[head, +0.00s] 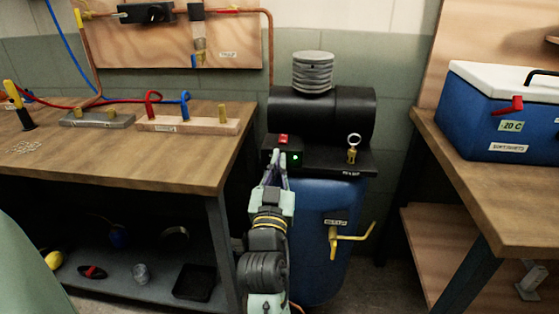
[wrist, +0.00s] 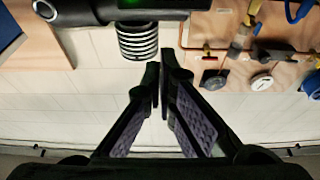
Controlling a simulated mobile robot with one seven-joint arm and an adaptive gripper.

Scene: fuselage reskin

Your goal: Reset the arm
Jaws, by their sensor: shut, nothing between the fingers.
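My gripper (head: 275,160) is at the end of my raised arm, in front of the air compressor (head: 322,105), near its red switch (head: 284,139). In the head view its fingers come together just below the switch; I cannot tell whether they touch the compressor. In the wrist view my gripper (wrist: 163,70) points at the compressor and the wall, with its fingertips close together and nothing held between them. The compressor has a blue tank (head: 318,210), a black motor, a ribbed grey filter (head: 312,72) and a small green light.
A wooden workbench (head: 150,165) with hoses and fittings stands at left, its shelf holding small items. A blue cooler (head: 500,120) with a white lid sits on the right bench (head: 500,200). A yellow valve handle (head: 350,237) sticks out from the tank. A pipe board hangs above.

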